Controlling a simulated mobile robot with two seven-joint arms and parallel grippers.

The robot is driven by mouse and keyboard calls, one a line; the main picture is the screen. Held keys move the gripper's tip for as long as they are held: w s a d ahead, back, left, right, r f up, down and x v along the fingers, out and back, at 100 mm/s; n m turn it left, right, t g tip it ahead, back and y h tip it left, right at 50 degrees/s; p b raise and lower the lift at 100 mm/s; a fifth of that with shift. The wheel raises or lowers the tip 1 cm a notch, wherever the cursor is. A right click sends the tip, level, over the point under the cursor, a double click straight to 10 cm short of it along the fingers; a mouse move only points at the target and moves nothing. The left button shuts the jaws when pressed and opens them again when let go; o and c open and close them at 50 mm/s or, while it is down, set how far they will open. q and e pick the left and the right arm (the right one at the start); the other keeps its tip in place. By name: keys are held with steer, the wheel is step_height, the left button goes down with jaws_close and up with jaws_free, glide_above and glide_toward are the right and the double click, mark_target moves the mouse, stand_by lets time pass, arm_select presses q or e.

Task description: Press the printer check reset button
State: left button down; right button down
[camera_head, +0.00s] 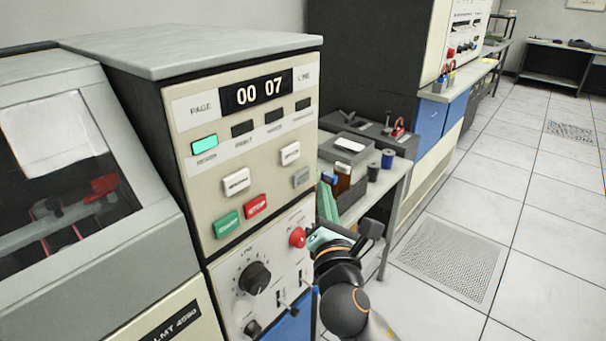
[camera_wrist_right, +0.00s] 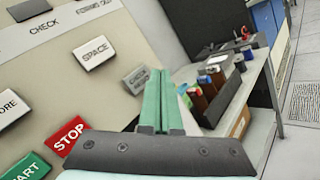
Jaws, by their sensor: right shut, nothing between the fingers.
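The printer's beige control panel (camera_head: 215,150) stands upright at centre left. A small grey button (camera_head: 301,177) near its right edge, below the white SPACE button (camera_head: 290,153), appears to be the check reset button. It also shows in the right wrist view (camera_wrist_right: 137,78), its lettering too small to read. My right gripper (camera_head: 318,238) is low beside the panel's right edge, below the grey button. In the wrist view its green fingers (camera_wrist_right: 158,72) are shut and empty, just right of the button in the picture; contact cannot be told. My left gripper is out of view.
A red STOP button (camera_head: 256,206), green START button (camera_head: 227,223) and white RESTORE button (camera_head: 236,182) sit nearby. A red round knob (camera_head: 297,237) is close to my right gripper. A side table (camera_head: 376,195) with bottles and boxes stands right of the printer.

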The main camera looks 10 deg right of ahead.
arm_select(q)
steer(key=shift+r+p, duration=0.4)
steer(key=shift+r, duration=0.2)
arm_select(e)
steer(key=shift+s+d, duration=0.95)
steer(key=shift+s, duration=0.25)
steer(key=s+f+m+g+y+p, duration=0.25)
steer(key=s+f+m, duration=0.2)
steer(key=f, duration=0.55)
steer(key=s+f+m+g+y+p, duration=0.1)
steer(key=s+f+m+g, duration=0.25)
steer(key=f+m, duration=0.45)
arm_select(q)
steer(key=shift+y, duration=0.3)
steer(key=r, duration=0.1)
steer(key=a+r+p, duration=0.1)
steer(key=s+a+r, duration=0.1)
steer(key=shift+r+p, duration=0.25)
steer(key=shift+p, duration=0.1)
arm_select(e)
steer(key=s+f+m+g+y, duration=0.1)
steer(key=s+f+m+g, duration=0.3)
steer(key=s+f+m, duration=0.8)
steer(key=s+f, duration=0.2)
steer(key=s, duration=0.1)
steer(key=shift+s+d+f, duration=0.15)
steer(key=shift+d+f, duration=0.15)
steer(key=shift+d, duration=0.05)
steer(key=shift+m, duration=0.25)
